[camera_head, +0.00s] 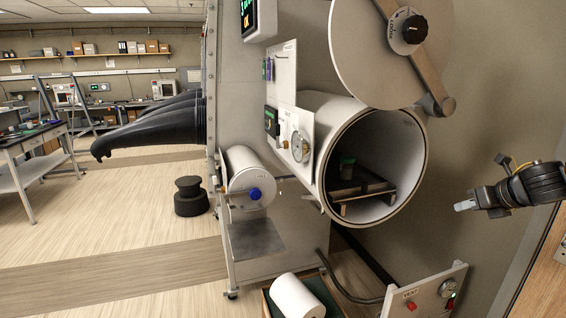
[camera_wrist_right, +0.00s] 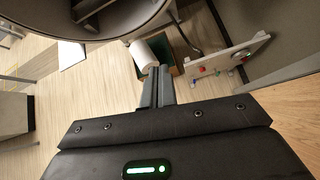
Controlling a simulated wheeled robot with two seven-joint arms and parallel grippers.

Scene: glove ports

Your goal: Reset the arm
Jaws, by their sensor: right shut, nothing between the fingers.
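My right gripper (camera_head: 466,206) comes in from the right edge in the head view, in free air to the right of the open round chamber (camera_head: 421,165). Its fingers are together with nothing between them. In the right wrist view the shut fingers of the right gripper (camera_wrist_right: 158,88) point away over the floor, below the chamber rim (camera_wrist_right: 130,34). My left gripper is in neither view. The chamber's round door (camera_head: 375,50) stands swung up and open.
A panel with a gauge and red knob (camera_head: 425,297) stands low, below the right gripper. A white roll (camera_head: 297,297) lies in a green bin beneath the chamber. A small cylinder with a blue knob (camera_head: 248,178) is on the left. Black gloves (camera_head: 150,130) stick out further left.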

